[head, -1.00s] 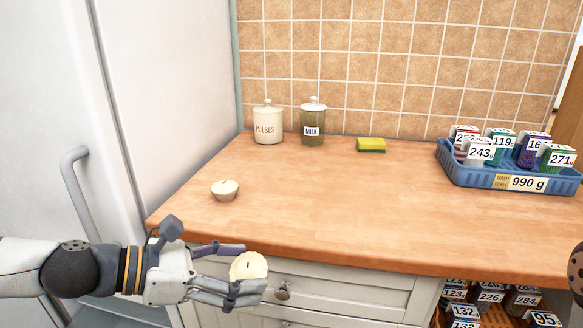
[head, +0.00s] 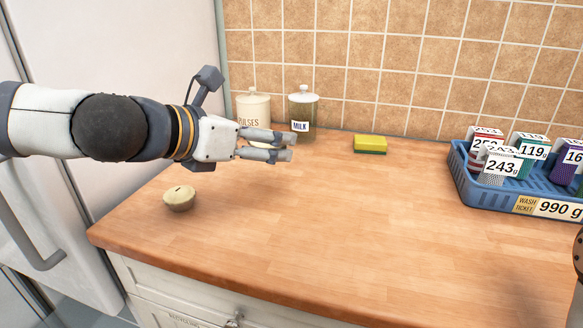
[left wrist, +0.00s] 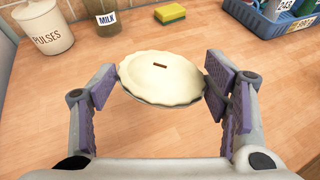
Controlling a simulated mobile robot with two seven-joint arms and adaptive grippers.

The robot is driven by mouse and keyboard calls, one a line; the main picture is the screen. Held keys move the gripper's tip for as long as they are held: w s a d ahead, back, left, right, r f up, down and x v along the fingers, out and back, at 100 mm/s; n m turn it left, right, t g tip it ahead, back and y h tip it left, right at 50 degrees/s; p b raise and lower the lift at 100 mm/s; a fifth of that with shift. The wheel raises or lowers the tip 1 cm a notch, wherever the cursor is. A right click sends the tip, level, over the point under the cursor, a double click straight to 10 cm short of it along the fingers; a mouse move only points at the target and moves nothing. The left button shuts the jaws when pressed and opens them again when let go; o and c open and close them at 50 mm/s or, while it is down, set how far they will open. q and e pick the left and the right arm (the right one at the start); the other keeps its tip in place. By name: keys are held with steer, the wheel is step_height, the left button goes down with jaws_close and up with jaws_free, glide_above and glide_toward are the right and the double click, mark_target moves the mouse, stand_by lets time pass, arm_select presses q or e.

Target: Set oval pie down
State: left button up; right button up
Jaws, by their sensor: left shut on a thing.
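My left gripper (head: 290,148) is above the wooden counter, in front of the jars. In the left wrist view, its purple-padded fingers (left wrist: 160,88) are shut on the oval pie (left wrist: 160,78), one on each side. This pie is pale, with a crimped rim and a dark slot in its top. A second small pale pie (head: 180,199), also with a slot, sits on the counter near the left front edge, below my left forearm. My right gripper is not in view.
A PULSES jar (head: 252,110) and a MILK jar (head: 303,112) stand at the back by the tiled wall. A yellow-green sponge (head: 370,144) lies right of them. A blue crate (head: 478,187) of labelled packs is at the right. The middle counter (head: 340,220) is clear.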

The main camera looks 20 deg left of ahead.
arm_select(q)
steer(key=w+f, duration=0.3)
steer(key=w, duration=0.3)
steer(key=b, duration=0.1)
glide_above(280, 184)
steer(key=s, duration=0.2)
steer(key=f, duration=0.4)
steer(key=shift+w+f, duration=0.2)
steer(key=shift+f, duration=0.1)
steer(key=shift+w+f, duration=0.25)
steer(key=shift+w, duration=0.05)
steer(key=f, duration=0.2)
steer(key=w+f+b, duration=0.1)
steer(key=shift+f+b, duration=0.3)
steer(key=shift+f, duration=0.1)
steer(key=shift+r, duration=0.2)
steer(key=shift+f, duration=0.3)
steer(key=o, duration=1.3)
steer(key=shift+c, duration=0.2)
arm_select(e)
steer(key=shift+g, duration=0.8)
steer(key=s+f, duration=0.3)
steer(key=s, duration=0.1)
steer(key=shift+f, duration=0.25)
arm_select(q)
steer(key=shift+r, duration=0.1)
